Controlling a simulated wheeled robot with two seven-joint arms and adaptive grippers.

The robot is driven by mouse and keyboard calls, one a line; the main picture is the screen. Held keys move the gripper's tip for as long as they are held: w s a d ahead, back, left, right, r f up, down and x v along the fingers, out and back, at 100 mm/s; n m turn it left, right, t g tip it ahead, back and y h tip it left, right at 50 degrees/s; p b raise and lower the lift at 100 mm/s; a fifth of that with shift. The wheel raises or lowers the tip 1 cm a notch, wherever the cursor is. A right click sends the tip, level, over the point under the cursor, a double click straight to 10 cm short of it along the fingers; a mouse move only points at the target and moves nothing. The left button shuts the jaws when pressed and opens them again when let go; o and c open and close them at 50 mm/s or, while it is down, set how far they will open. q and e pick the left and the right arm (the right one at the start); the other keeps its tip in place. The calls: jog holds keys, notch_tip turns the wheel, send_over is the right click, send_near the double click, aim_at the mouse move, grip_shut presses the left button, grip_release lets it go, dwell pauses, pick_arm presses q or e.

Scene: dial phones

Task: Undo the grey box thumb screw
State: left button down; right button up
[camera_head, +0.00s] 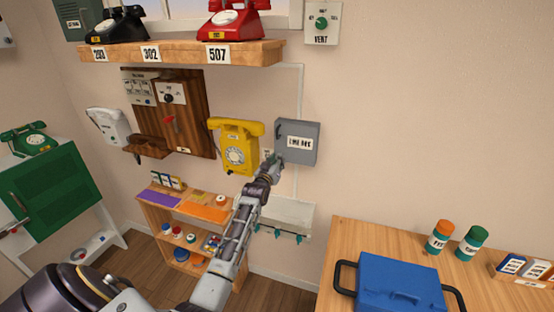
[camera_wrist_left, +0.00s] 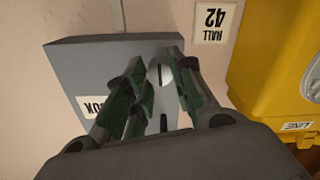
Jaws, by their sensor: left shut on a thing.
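The grey box (camera_head: 300,134) is on the wall to the right of the yellow phone, with a white label on its front. It also shows in the left wrist view (camera_wrist_left: 85,62), upside down, with part of the label hidden. My left gripper (camera_head: 276,161) is at the box's lower left corner. In the left wrist view its green-padded fingers (camera_wrist_left: 165,82) are closed around the thumb screw (camera_wrist_left: 165,73), a pale slotted disc on the box front. The fingers hide part of the screw. My right gripper is not in view.
The yellow dial phone (camera_head: 238,147) hangs close left of the box. A small white rail with green hooks (camera_head: 285,218) is below it. A wooden table (camera_head: 380,238) with a blue case (camera_head: 400,283) stands at the lower right. The wall right of the box is bare.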

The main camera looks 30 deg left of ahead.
pick_arm(q)
jog(key=shift+f+n+p, duration=0.1)
jog(key=shift+n+p, duration=0.3)
jog(key=shift+n, duration=0.8)
jog(key=c, duration=1.2)
grip_release()
jog(key=shift+s, duration=0.15)
jog(key=v, duration=1.1)
jog(key=shift+s, duration=0.3)
